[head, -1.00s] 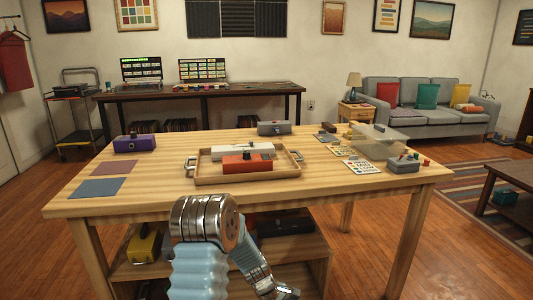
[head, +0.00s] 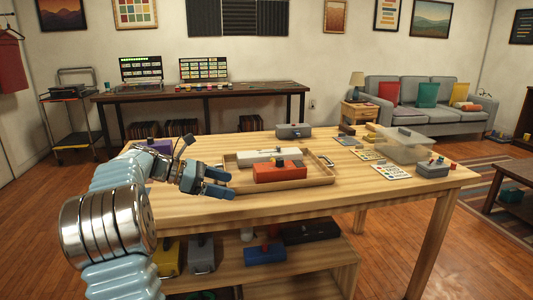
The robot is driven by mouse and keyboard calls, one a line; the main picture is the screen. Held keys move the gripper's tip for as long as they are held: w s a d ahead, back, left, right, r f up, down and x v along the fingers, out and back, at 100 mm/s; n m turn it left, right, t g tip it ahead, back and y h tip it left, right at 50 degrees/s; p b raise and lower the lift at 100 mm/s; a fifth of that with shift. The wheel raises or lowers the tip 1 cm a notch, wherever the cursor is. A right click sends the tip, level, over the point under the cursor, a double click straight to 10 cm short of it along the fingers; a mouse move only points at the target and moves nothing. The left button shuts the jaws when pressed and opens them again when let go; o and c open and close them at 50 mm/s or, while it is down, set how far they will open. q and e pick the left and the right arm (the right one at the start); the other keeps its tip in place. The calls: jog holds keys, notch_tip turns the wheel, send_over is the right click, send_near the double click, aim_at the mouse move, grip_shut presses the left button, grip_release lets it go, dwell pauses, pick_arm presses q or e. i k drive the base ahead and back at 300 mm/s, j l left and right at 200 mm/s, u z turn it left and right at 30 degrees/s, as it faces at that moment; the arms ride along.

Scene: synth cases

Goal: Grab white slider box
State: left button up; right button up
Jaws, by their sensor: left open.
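The white slider box (head: 258,155) lies in a wooden tray (head: 299,183) on the table, behind an orange-red box (head: 280,172) that hides part of its front. A small dark knob shows on its top. My left gripper (head: 226,184) is over the table at the tray's left side, with its two blue fingers apart and nothing between them. It is apart from the white box, to its left and nearer to me. My right gripper does not show.
A purple box (head: 154,146) is partly behind my left arm. A grey box (head: 294,130) stands behind the tray. A clear bin (head: 405,148), cards (head: 391,172) and another grey box (head: 433,169) stand on the right. The table's front is clear.

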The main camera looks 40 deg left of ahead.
aim_at(245, 159)
jog(key=i+j, duration=0.2)
jog(key=j, duration=0.2)
jog(key=i+j, duration=0.45)
jog(key=j, duration=0.3)
